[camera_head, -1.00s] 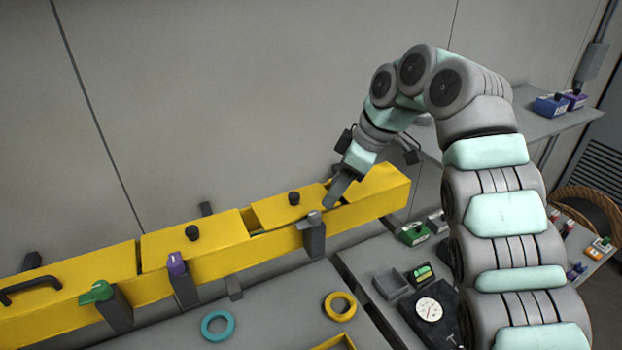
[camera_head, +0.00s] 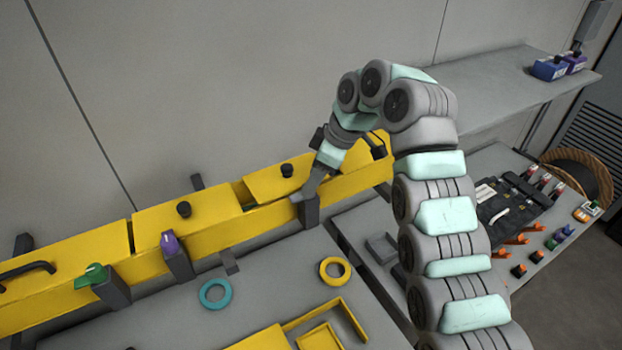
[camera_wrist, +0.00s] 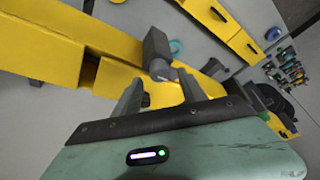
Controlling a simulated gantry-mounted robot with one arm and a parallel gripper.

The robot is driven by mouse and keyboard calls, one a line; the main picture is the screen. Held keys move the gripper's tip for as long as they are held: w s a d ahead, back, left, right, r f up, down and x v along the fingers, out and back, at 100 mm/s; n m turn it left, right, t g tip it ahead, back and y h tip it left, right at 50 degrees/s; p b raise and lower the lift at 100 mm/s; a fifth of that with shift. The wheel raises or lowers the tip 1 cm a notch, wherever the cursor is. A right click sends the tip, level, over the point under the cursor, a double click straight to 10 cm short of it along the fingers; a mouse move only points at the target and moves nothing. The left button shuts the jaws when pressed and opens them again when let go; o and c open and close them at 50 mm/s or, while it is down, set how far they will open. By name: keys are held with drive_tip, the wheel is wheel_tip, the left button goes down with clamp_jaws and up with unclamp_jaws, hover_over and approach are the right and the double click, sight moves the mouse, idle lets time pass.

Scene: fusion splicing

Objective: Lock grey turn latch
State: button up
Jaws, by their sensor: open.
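The grey turn latch (camera_head: 298,197) sits on a dark grey post (camera_head: 309,212) at the front of the long yellow trough, right of the green and purple latches. My gripper (camera_head: 309,193) is right at it from above and hides part of it in the head view. In the wrist view the grey latch knob (camera_wrist: 165,73) shows just ahead of the gap between the two fingers of my gripper (camera_wrist: 158,90). The fingers are spread apart, with nothing held between them. I cannot tell whether a finger touches the latch.
A green latch (camera_head: 93,275) and a purple latch (camera_head: 169,243) stand on posts further left. Yellow lids with black knobs (camera_head: 287,170) lie on the trough. A teal ring (camera_head: 215,306) and a yellow ring (camera_head: 334,259) lie on the grey bench in front.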

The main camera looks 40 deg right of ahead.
drive_tip(key=shift+x, duration=1.05)
clamp_jaws()
